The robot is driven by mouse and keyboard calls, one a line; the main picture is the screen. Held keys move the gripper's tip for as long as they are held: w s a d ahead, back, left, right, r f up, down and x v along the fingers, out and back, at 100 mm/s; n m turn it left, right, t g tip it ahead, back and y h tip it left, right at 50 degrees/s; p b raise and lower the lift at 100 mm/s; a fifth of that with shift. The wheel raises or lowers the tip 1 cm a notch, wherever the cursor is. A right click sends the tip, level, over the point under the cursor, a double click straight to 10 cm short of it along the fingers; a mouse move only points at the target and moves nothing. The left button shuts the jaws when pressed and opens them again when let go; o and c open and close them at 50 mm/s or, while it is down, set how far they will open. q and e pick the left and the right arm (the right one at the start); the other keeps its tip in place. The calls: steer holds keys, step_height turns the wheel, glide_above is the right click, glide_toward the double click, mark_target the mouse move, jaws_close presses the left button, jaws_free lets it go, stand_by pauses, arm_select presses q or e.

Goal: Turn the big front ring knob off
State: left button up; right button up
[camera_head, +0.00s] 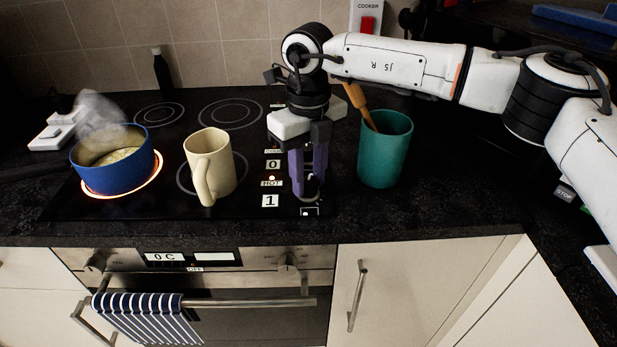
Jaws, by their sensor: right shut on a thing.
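My right gripper (308,190), with purple fingers, points down at the right edge of the black hob. It is shut on a small knob there; the fingers hide most of the knob. Labels "0" (273,164), "HOT" (271,182) and "1" (270,200) lie just left of the fingers, with a small orange light by "HOT". A front left ring (150,180) glows orange under a blue pan (110,172), which steams. My left gripper is not in view.
A cream mug (212,165) stands on the ring left of my gripper. A teal pot (386,150) with a wooden utensil stands close on its right. A dark bottle (161,75) is at the back. The oven (240,315) with a striped towel (150,317) is below.

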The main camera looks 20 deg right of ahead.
mark_target(309, 181)
steer(key=shift+n, duration=1.1)
steer(key=o, duration=1)
steer(key=shift+o, duration=0.2)
step_height(309, 181, up, 10)
steer(key=b, duration=0.1)
steer(key=shift+r, duration=0.2)
